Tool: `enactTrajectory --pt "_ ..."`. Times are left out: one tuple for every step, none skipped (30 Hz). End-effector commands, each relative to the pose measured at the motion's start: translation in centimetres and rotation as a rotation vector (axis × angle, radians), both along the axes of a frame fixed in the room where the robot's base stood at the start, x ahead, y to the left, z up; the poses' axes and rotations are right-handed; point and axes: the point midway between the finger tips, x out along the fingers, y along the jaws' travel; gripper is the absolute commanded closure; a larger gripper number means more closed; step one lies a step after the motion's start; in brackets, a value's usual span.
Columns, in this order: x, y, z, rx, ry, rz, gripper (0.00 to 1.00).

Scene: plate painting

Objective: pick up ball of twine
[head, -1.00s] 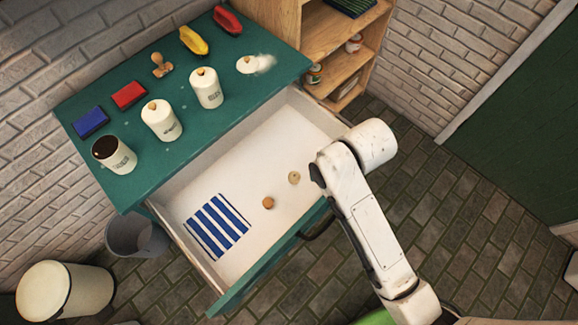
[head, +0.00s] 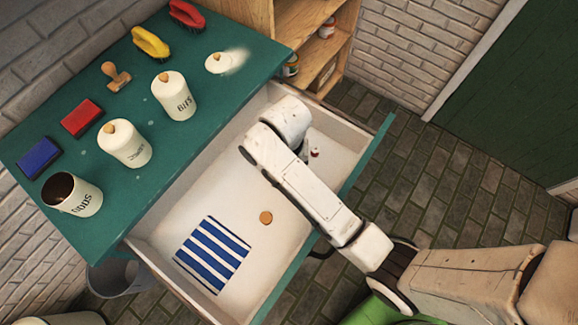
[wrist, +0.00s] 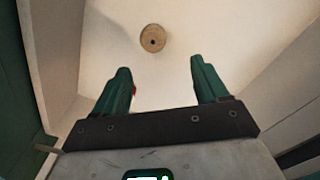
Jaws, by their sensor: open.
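A small round tan thing with a darker centre, which looks like the ball of twine (wrist: 153,38), lies on the pale drawer floor in the wrist view. It is ahead of my gripper (wrist: 160,66), roughly between the line of the two fingers and apart from them. My gripper is open with nothing between its green fingers.
An orange-brown disc (head: 266,217) and a blue-striped cloth (head: 213,254) lie in the drawer. White canisters (head: 174,96), a stamp (head: 116,76), brushes and colored blocks stand on the green top. A small red thing (wrist: 134,91) shows beside the left finger.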

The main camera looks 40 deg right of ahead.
Motion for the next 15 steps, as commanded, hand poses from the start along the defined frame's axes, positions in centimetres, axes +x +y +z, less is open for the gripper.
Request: enactTrajectory --pt "-0.2 0.0 -0.9 -0.001 0.004 0.0 0.27" --pt "-0.2 0.0 -1.4 0.0 0.005 0.0 0.27" --pt "-0.2 0.0 -2.0 -0.001 0.004 0.0 0.27" --pt "-0.2 0.0 -2.4 -0.001 0.004 0.0 0.27" --pt "-0.2 -0.1 -2.8 0.0 0.003 0.0 0.27" --pt "-0.2 -0.1 -3.2 0.0 0.003 0.001 0.27" --pt "-0.2 -0.1 -3.4 0.0 0.003 0.001 0.27" --pt "-0.1 -0.1 -3.6 0.0 0.001 0.001 0.27" --pt "-0.2 -0.1 -3.8 0.0 0.001 0.001 0.27" --pt "-0.2 -0.1 -3.9 0.0 0.001 0.001 0.27" --pt "-0.2 -0.1 -4.1 0.0 0.001 0.001 0.27" --pt "-0.3 -0.1 -4.3 0.0 0.002 0.001 0.27" --pt "-0.4 -0.2 -4.6 0.0 0.002 0.001 0.27" --pt "-0.5 -0.2 -5.0 0.0 0.002 0.0 0.27" --pt "-0.7 -0.3 -5.5 -0.001 0.004 0.0 0.27"
